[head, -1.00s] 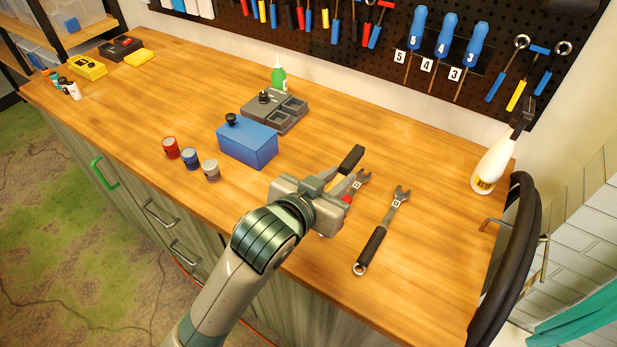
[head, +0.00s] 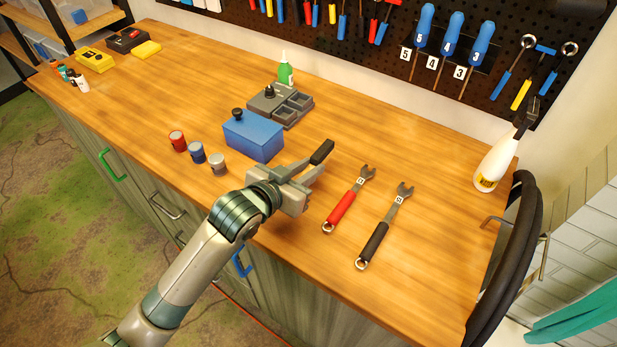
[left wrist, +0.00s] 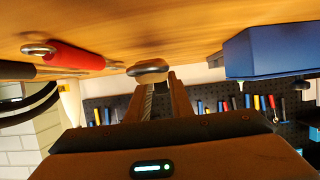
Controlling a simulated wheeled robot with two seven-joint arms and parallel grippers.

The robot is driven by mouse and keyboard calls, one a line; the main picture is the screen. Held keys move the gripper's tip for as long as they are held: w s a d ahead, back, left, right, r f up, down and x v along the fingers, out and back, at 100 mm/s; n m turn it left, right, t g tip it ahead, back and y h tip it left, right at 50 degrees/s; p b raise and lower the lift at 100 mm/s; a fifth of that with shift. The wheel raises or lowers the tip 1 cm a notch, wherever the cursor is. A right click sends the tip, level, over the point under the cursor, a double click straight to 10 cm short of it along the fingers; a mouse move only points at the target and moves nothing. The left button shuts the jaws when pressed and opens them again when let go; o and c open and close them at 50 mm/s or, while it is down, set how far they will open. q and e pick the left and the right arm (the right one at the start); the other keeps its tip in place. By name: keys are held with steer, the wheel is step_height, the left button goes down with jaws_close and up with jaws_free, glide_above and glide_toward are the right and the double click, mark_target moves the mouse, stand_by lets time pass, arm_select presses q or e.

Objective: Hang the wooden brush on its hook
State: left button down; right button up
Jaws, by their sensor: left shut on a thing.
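My left gripper (head: 304,172) is above the front part of the workbench, right of the blue box. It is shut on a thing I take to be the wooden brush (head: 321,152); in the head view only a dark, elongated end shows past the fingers. In the left wrist view, a rounded end of the brush (left wrist: 148,68) shows between the two fingertips, and the rest is hidden. The pegboard (head: 385,52) with hanging tools is at the back, apart from the gripper. I cannot make out which hook is the brush's. My right gripper is not in view.
A red wrench (head: 342,212) and a black wrench (head: 374,243) lie right of the gripper. The blue box (head: 254,137), a grey tray (head: 291,117) and small cans (head: 198,153) are nearby. A white spray bottle (head: 494,163) stands at the right. The bench's middle right is clear.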

arm_select(q)
steer(key=shift+f+p, duration=1)
steer(key=shift+f, duration=0.75)
steer(key=shift+f, duration=0.15)
steer(key=c, duration=1.6)
jaws_free()
steer(key=shift+o, duration=0.2)
